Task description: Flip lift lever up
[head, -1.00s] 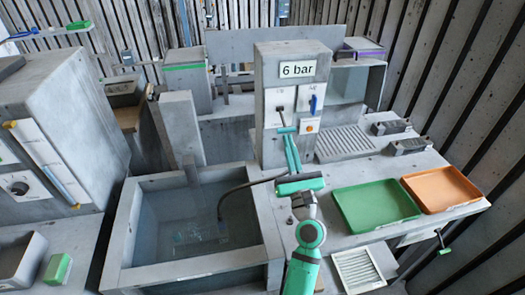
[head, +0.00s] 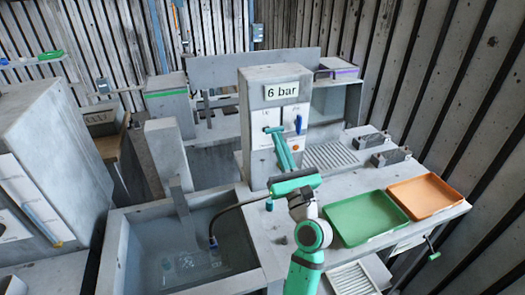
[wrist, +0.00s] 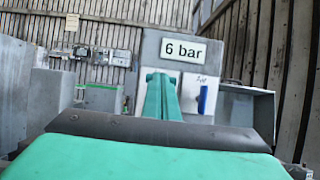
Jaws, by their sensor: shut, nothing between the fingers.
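The grey control column (head: 258,78) carries a "6 bar" sign and two white plates. A blue lever (head: 298,124) stands upright on the right plate; it also shows in the wrist view (wrist: 203,100). My gripper (head: 273,130) is shut and empty, its tips in front of the left plate. The dark lever on that plate is hidden behind the tips, so its position and any contact cannot be told. In the wrist view my gripper (wrist: 161,77) covers the left plate, left of the blue lever. No readable label shows which one is the lift lever.
An orange button (head: 295,145) sits below the blue lever, close to my arm. A water basin (head: 120,235) with a dark hose (head: 232,207) is at the left. A green tray (head: 366,218) and an orange tray (head: 424,196) lie at the right.

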